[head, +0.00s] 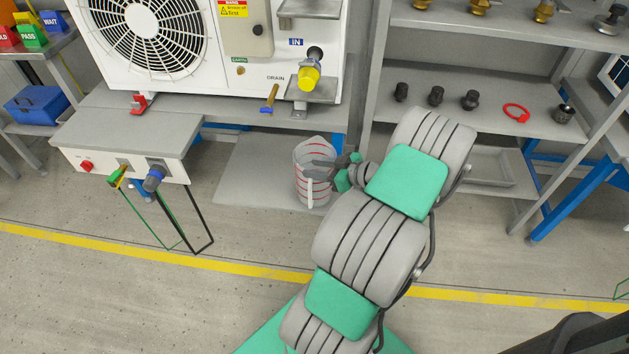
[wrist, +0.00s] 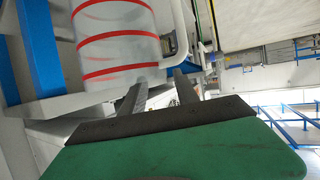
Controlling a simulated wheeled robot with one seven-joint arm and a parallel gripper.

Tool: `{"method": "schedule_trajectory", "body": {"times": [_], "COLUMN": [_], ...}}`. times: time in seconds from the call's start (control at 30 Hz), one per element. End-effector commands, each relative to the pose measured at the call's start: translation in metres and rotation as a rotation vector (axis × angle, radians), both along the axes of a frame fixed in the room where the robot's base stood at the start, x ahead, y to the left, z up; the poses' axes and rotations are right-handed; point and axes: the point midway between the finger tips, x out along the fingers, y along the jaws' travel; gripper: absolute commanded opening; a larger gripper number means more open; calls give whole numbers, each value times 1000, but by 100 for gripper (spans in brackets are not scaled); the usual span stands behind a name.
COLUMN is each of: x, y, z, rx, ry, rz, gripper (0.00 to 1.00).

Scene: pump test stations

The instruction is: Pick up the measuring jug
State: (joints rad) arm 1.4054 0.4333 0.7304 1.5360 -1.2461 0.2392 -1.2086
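The measuring jug (head: 300,160) is a clear, whitish vessel with red rings, standing upright on a low grey shelf in the head view. My gripper (head: 322,167) reaches it from the right, its dark fingers overlapping the jug's right side. In the wrist view, the jug (wrist: 115,45) fills the upper left, with its pale handle curving down on its right. My gripper (wrist: 160,82) shows two fingers spread apart, with their tips close to the lower end of the handle. Whether the fingers touch the handle or jug, I cannot tell.
A bench holding a fan unit (head: 215,40) overhangs behind the jug. A grey box with a red knob (head: 125,150) is to the left. Shelves with black fittings (head: 436,96) and a red ring (head: 516,113) stand to the right. The floor in front is clear.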

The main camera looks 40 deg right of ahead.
Motion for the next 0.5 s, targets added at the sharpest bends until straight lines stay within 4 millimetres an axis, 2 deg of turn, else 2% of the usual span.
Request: {"method": "schedule_trajectory", "body": {"times": [0.2,0.47,0.5], "x": [34,39,39], "y": [9,10,10], "z": [-17,-18,-18], "rx": [2,1,1], "ry": [2,1,1], "rz": [5,1,1], "gripper": [37,37,34]}}
